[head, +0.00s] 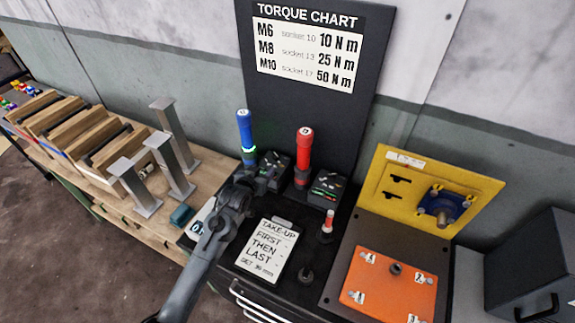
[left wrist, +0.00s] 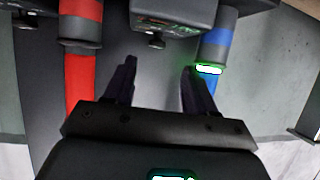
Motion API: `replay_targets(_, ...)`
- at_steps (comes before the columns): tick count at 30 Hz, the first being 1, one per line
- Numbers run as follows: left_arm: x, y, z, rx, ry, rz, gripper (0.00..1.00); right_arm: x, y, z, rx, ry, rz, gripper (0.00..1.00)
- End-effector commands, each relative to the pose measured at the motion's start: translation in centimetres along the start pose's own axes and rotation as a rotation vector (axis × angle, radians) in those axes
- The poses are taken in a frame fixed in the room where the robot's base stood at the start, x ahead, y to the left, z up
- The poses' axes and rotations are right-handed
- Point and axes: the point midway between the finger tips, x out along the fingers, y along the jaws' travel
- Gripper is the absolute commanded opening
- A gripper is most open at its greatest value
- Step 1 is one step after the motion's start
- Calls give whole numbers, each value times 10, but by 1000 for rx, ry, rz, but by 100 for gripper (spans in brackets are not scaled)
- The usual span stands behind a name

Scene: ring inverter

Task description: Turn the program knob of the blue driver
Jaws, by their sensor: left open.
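The blue driver (head: 245,135) stands upright in its holder, with a lit green ring; it also shows at the right of the left wrist view (left wrist: 213,50). Beside it is a dark control box (head: 277,160), seen upside down at the top of the left wrist view (left wrist: 175,12). A small dark knob (left wrist: 156,41) sticks out from this box. My left gripper (left wrist: 159,68) is open and empty, its fingertips short of the knob and on either side of its line. In the head view, my gripper (head: 262,178) partly hides the box. My right gripper is not in view.
The red driver (head: 304,150) and its box (head: 327,188) stand just to the right. A take-up card (head: 267,250) lies in front. Grey metal posts (head: 170,135) stand to the left, and a yellow panel (head: 425,200) to the right.

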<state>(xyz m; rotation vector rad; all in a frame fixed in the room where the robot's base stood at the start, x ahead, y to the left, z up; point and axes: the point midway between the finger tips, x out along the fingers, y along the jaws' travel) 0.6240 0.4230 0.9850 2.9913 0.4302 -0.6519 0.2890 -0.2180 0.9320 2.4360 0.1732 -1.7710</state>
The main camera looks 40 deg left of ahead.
Motion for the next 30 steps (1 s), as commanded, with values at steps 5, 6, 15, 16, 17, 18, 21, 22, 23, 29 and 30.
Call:
replay_targets(5,10,4,-11,-9,34,4,56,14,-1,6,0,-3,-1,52)
replay_targets(6,12,4,-13,-9,37,5,56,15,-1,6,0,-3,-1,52)
replay_targets(15,50,4,-15,-10,37,5,56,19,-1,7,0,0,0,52)
replay_targets(16,54,4,-15,-10,37,5,56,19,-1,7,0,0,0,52)
replay_targets(17,59,4,-15,-10,36,5,56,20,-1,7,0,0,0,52)
replay_targets(18,66,4,-16,-10,37,5,56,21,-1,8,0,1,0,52)
replay_targets(21,80,4,-16,-10,36,5,56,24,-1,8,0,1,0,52)
replay_targets(22,84,4,-16,-10,37,5,56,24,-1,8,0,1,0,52)
replay_targets(23,88,4,-16,-10,37,5,56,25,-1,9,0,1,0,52)
replay_targets(29,106,5,-17,-9,37,5,56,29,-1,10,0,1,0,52)
replay_targets(30,109,5,-16,-9,36,5,56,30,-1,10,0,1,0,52)
